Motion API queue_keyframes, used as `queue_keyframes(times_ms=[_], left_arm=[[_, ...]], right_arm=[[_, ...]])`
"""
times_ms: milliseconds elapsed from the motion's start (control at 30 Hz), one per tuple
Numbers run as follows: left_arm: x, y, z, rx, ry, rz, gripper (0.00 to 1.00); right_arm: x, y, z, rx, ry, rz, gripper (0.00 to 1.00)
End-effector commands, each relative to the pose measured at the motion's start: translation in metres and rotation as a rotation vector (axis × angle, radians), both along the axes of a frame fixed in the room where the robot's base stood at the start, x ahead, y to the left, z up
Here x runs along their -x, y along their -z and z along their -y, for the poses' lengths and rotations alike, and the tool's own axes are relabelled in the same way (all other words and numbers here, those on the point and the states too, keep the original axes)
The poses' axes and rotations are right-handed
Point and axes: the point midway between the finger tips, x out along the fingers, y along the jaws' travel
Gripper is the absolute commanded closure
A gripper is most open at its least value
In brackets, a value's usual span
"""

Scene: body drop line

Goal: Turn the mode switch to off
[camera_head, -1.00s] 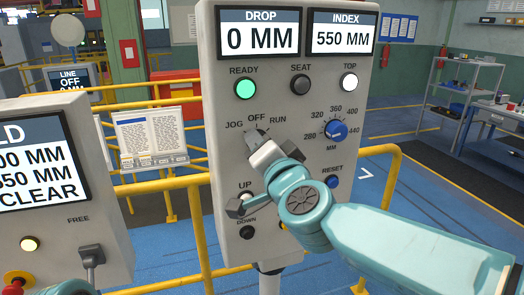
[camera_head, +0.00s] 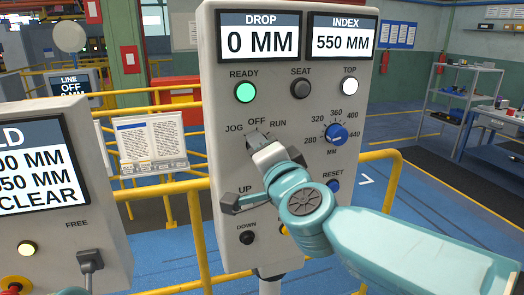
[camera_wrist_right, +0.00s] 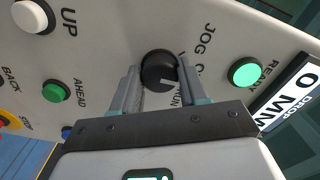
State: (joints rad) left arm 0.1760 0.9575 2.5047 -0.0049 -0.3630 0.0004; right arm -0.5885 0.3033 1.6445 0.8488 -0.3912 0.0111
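The mode switch (camera_head: 254,137) is a dark knob on the grey panel, under the labels JOG, OFF and RUN. In the right wrist view the knob (camera_wrist_right: 158,68) is round and black with a short white mark that seems to lie toward the RUN side; the OFF label is partly hidden there. In the wrist view the fingers (camera_wrist_right: 158,82) are spread either side of the knob; contact cannot be told. My left gripper is out of view.
The panel (camera_head: 212,120) also carries a lit green READY button (camera_head: 245,92), a SEAT button (camera_head: 301,89), a white TOP button (camera_head: 349,86), a blue MM dial (camera_head: 337,133) and a DOWN button (camera_head: 247,237). A second panel (camera_head: 110,190) stands left. Yellow rails run behind.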

Motion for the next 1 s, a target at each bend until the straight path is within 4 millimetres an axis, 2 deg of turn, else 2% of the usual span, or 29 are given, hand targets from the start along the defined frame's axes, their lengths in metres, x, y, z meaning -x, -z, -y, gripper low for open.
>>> queue_keyframes(times_ms=[33, 67, 333, 467, 567, 800, 1000], left_arm=[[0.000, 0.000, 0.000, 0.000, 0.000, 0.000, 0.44], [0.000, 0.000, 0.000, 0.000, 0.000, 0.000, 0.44], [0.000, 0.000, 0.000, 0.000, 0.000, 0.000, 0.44], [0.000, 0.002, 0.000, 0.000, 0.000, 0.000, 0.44], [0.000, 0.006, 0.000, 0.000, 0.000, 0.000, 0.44], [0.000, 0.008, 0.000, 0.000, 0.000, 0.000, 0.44], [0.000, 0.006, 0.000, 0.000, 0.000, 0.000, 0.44]], right_arm=[[0.000, 0.000, 0.000, 0.000, 0.000, 0.001, 0.39], [0.000, 0.000, 0.000, 0.001, 0.000, 0.001, 0.33], [0.000, 0.000, 0.000, 0.001, 0.000, 0.000, 0.33], [0.009, 0.000, 0.003, 0.000, 0.000, 0.001, 0.33], [0.027, 0.000, 0.009, -0.001, -0.001, 0.003, 0.33], [0.089, -0.002, 0.028, -0.002, -0.003, 0.004, 0.33], [0.131, -0.001, 0.042, -0.002, -0.002, 0.002, 0.33]])
